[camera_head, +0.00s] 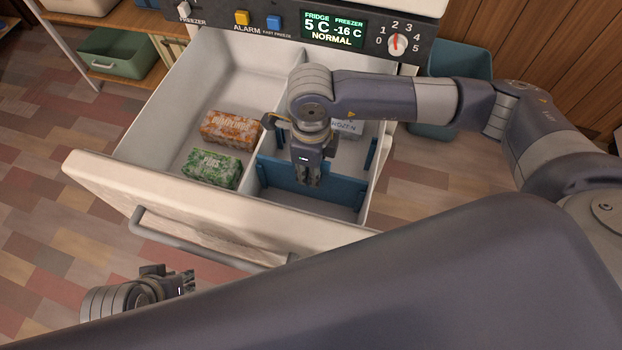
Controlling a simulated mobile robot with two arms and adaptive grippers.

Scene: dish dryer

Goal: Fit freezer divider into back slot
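The blue freezer divider (338,193) stands upright across the front part of the right compartment of the open freezer drawer (150,175). My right gripper (308,182) points down at the middle of the divider's top edge. Its fingertips overlap the panel and look close together; whether they grip it cannot be told. A blue slot rail (371,152) shows on the compartment's right wall farther back. The back slot is largely hidden by my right gripper and arm. My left gripper (188,281) is low at the left, outside the drawer front, with its finger opening unclear.
An orange-brown frozen package (231,129) and a green peas package (211,168) lie in the left compartment. A pale frozen package (347,130) is partly hidden behind my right gripper. The control panel (300,22) overhangs the drawer's back. The drawer handle (200,248) sticks out in front.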

